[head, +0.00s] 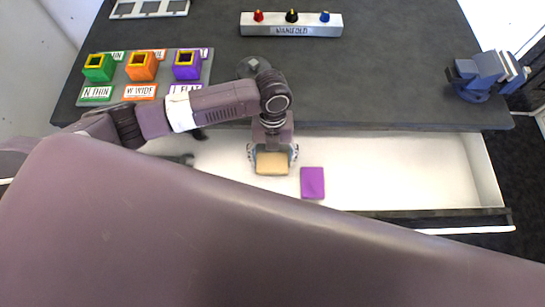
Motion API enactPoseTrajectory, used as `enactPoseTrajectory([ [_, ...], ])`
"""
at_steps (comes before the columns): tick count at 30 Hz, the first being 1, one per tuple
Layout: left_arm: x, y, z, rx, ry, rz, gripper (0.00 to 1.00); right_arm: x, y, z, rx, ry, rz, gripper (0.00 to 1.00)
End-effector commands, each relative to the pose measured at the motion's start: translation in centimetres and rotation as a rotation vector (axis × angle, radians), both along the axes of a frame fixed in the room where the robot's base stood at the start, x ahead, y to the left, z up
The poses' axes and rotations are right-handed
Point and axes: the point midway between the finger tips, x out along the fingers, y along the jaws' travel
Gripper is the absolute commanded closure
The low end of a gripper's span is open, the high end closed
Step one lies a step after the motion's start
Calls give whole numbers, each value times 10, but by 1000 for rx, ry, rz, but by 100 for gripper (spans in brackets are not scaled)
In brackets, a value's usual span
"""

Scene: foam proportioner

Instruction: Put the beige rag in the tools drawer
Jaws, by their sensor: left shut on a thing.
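The beige rag (272,164) is a small folded block between the fingers of my left gripper (272,156). The gripper points down and is shut on it, over the open white-lined drawer (400,170) below the bench top. I cannot tell whether the rag touches the drawer floor. A purple folded cloth (312,183) lies in the drawer just right of the gripper. My right gripper is not in view.
The dark bench top (390,70) holds a manifold block (291,24) with coloured knobs, a blue vise (485,75) at right, and a grey board (208,72) with green, orange and purple sockets. A dark object (182,158) lies in the drawer's left part. The drawer's right part is clear.

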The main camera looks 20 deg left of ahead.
Motion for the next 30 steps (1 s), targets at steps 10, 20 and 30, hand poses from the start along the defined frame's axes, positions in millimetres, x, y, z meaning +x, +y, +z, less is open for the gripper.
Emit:
enactPoseTrajectory([
  [10,0,0,-8,-1,-2,-1,55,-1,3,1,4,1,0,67],
  [20,0,0,-11,0,-1,-1,14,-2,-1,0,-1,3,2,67],
  [30,1,0,-5,-1,-2,-1,14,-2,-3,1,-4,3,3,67],
])
